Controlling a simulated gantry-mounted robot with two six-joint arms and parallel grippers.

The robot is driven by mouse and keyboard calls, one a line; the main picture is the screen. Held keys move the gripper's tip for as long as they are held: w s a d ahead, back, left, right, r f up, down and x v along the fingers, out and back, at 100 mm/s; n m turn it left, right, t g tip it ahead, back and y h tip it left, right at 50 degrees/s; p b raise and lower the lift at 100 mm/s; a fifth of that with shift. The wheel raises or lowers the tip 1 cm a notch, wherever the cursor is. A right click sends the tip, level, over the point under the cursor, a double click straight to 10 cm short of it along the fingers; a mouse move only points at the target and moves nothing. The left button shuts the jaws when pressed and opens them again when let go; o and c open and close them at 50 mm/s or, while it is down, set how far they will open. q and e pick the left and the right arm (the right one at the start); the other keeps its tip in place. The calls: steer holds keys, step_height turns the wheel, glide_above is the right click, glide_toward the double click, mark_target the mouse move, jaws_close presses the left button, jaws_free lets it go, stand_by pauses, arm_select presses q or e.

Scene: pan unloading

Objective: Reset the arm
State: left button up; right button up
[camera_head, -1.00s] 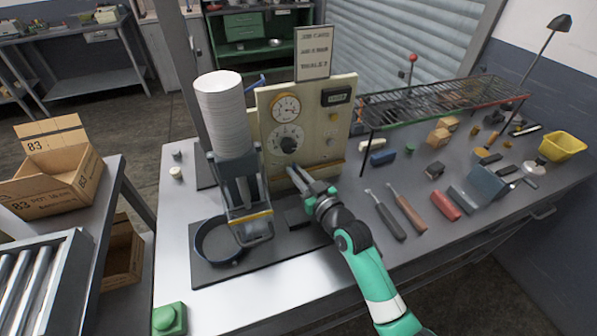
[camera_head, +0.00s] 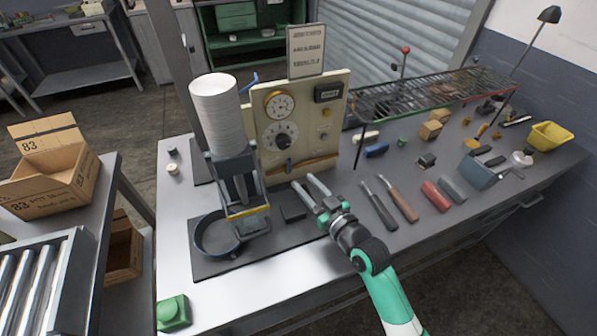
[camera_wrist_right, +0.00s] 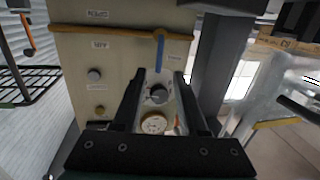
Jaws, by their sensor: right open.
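My right gripper (camera_head: 307,183) is open and empty. It hangs in front of the cream control panel (camera_head: 296,150), apart from it, with its fingers pointing at the panel's lower part. The wrist view also shows the panel (camera_wrist_right: 75,70), with the blue lever (camera_wrist_right: 159,48) seen beyond the open fingers (camera_wrist_right: 158,88). A dark round pan (camera_head: 215,236) sits under the dispenser, beneath the tall white stack (camera_head: 216,112). My left gripper is not in view.
Two screwdriver-like tools (camera_head: 390,200) and a red-handled tool (camera_head: 441,200) lie right of my gripper. A wire rack (camera_head: 430,97) stands behind. A yellow bin (camera_head: 550,137) is at far right. A green button box (camera_head: 172,313) sits at the front left.

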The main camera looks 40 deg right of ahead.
steer(key=shift+s, duration=0.1)
stand_by(0.5)
steer(key=a+r+n+t+y, duration=0.1)
steer(key=a+r+t, duration=0.15)
steer(key=r, duration=0.95)
steer(key=a+r+n+t, duration=0.15)
steer(key=a+r, duration=0.25)
steer(key=r, duration=0.8)
steer(key=s+a+r+t+y+p, duration=0.1)
steer(key=s+a+r+t, duration=0.1)
steer(key=s+r, duration=0.45)
steer(key=s+a+r+t+y, duration=0.1)
steer(key=s+a+r+t, duration=0.15)
steer(key=r, duration=0.75)
steer(key=s+a+r+t+y+p, duration=0.1)
steer(key=s+a+r+t, duration=0.1)
steer(key=s+r, duration=0.45)
step_height(320, 180, up, 34)
steer(key=w+p, duration=0.2)
steer(key=p, duration=3.1)
steer(key=shift+d+r, duration=0.15)
steer(key=shift+d, duration=0.2)
steer(key=shift+w+m+g, duration=0.1)
steer(key=shift+m+g, duration=0.15)
